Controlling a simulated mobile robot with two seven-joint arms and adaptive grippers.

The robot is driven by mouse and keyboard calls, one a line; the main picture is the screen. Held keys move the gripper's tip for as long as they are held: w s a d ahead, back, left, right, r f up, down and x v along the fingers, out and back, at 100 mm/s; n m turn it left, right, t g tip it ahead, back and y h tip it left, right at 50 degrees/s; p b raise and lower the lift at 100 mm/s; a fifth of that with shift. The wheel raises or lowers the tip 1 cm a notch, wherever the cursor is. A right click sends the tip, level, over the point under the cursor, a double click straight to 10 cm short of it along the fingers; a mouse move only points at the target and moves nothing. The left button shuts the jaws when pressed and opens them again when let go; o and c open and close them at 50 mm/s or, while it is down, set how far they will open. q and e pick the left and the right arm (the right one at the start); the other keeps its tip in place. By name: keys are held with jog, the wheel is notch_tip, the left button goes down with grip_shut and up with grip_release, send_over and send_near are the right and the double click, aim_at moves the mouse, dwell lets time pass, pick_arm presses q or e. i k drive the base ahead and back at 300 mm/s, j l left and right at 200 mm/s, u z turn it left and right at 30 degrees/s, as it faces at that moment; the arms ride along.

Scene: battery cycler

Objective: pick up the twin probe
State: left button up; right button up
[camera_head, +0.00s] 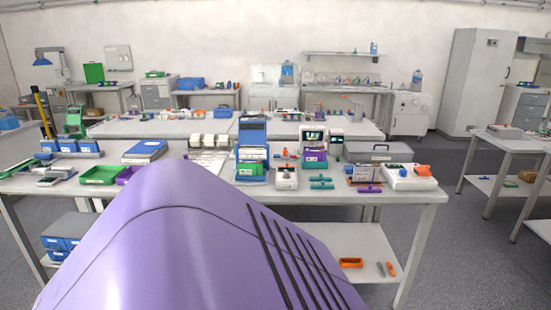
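I cannot tell for certain which thing is the twin probe. Small candidates lie at the front of the workbench (395,196). Two short teal pieces (321,187) lie one behind the other right of centre. A short purple piece (369,189) lies to their right, near the front edge. All are too small to make out in detail. Neither of my grippers shows in this view.
A white device (286,179) stands left of the teal pieces, and a tall blue-fronted unit (252,134) behind it. A white box with orange parts (408,178) is at the right. A green tray (101,175) is at the left.

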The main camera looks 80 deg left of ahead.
aim_at(276, 157)
jog(key=u, duration=2.55)
